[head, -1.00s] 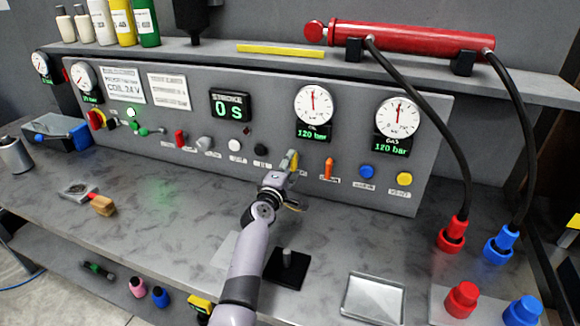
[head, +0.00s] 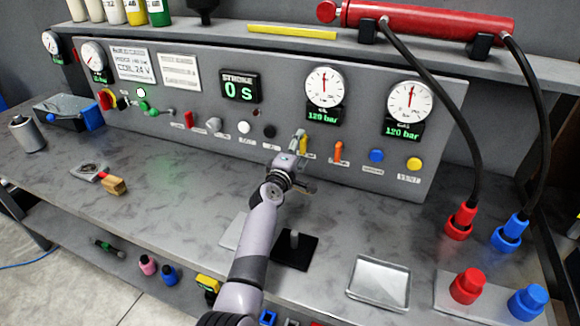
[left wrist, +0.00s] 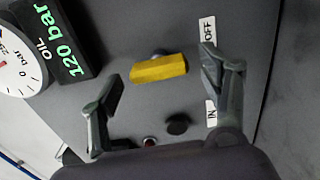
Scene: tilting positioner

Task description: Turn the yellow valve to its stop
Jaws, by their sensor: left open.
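The yellow valve (head: 304,146) is a bar-shaped handle on the grey panel, below the oil gauge. In the left wrist view the handle (left wrist: 160,69) lies nearly level, a little tilted, between labels and gauge. My left gripper (left wrist: 163,78) is open, with one finger on each side of the handle and visible gaps to it. In the head view my left gripper (head: 301,160) is right at the valve and partly hides it. I cannot tell how deep the fingertips reach around it. My right gripper is not in view.
An orange handle (head: 339,151), a blue button (head: 376,156) and a yellow button (head: 414,163) sit to the right of the valve. A black button (head: 269,131) is to its left. The oil gauge (head: 325,87) is above. A metal tray (head: 380,281) lies on the bench.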

